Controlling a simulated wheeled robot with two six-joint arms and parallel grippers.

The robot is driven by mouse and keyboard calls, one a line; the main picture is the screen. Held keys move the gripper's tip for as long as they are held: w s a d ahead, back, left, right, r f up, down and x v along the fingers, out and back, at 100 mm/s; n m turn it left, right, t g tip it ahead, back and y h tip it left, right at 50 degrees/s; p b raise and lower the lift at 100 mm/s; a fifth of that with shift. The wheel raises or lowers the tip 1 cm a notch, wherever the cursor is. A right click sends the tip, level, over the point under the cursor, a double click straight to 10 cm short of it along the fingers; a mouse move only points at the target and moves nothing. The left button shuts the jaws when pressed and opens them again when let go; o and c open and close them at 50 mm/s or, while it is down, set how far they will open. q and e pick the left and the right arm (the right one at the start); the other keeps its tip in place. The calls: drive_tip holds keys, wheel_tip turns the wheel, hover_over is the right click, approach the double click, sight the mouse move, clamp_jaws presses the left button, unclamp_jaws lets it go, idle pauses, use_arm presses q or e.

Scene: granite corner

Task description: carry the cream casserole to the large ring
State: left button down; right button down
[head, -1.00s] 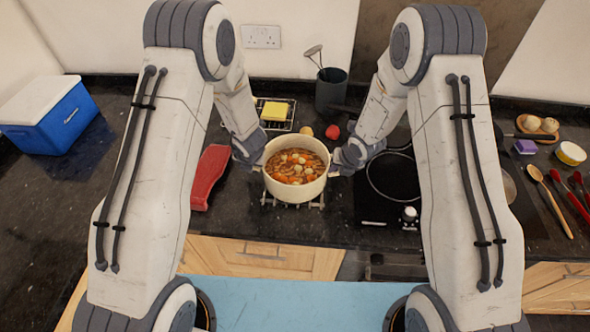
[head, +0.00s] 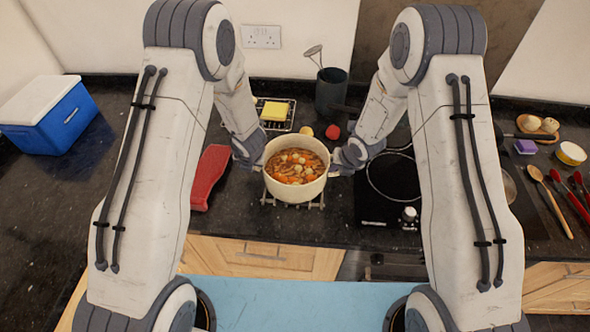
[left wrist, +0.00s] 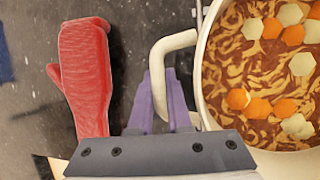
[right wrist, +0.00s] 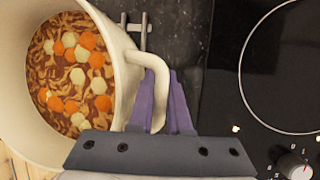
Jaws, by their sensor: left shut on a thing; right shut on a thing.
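The cream casserole (head: 294,190), full of stew with orange and pale chunks, is upright between my two grippers, over a metal trivet (head: 318,203). Whether it touches the trivet I cannot tell. My left gripper (left wrist: 168,100) is shut on its left handle (left wrist: 160,62). My right gripper (right wrist: 163,100) is shut on its right handle (right wrist: 158,75). The large ring (head: 393,178) is the pale circle on the black hob to the right of the casserole. My right forearm and gripper hide part of the hob.
A red oven mitt (head: 210,177) lies left of the casserole. Behind are a rack with a yellow block (head: 274,111), a yellow ball (head: 305,131), a red item (head: 333,132) and a dark utensil pot (head: 331,90). A control knob (head: 409,214) sits at the hob's front.

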idle(0.5)
